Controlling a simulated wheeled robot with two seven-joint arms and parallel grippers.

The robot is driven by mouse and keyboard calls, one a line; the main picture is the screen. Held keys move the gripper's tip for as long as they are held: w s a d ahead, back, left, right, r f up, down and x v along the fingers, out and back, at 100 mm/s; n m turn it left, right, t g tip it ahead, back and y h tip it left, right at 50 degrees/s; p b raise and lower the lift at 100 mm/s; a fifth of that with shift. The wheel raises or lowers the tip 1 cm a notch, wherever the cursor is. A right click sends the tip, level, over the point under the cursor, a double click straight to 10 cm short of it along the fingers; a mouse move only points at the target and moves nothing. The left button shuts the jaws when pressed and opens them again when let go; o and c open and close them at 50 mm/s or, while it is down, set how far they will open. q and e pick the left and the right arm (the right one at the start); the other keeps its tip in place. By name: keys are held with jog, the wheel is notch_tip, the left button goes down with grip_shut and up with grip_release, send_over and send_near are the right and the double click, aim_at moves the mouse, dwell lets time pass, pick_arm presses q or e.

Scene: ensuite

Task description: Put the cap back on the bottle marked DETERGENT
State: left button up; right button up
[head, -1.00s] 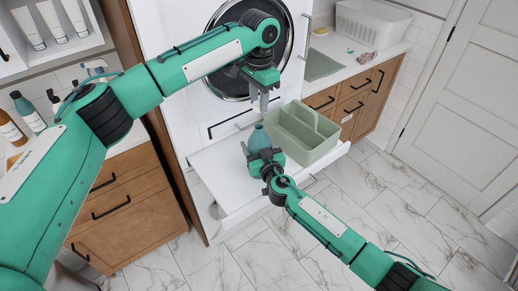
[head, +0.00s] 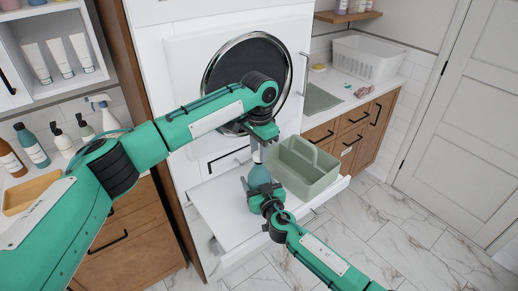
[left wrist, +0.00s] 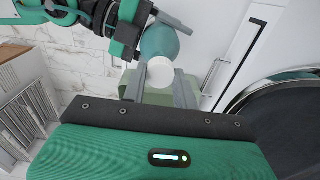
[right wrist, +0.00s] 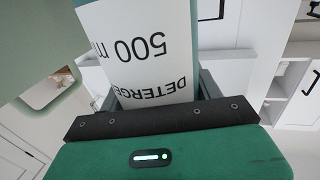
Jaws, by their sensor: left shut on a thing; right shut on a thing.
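The teal bottle (head: 259,176) is held upright above the white pull-out shelf. My right gripper (head: 262,190) is shut around its body. In the right wrist view its white label (right wrist: 150,60) reads "DETERGE…" and "500 m", upside down, the rest cut off or hidden. My left gripper (head: 257,155) is above the bottle, pointing down. In the left wrist view it is shut on a white round cap (left wrist: 160,73), with the teal bottle (left wrist: 160,42) just beyond. The cap overlaps the bottle there; I cannot tell whether they touch.
A pale green caddy (head: 304,172) stands on the white pull-out shelf (head: 215,205), close right of the bottle. A round appliance door (head: 235,70) is behind my left arm. Several bottles stand on the left counter. A white basket (head: 370,58) is on the right counter.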

pick_arm(q)
jog(key=shift+f, duration=0.7)
jog(key=shift+f, duration=0.6)
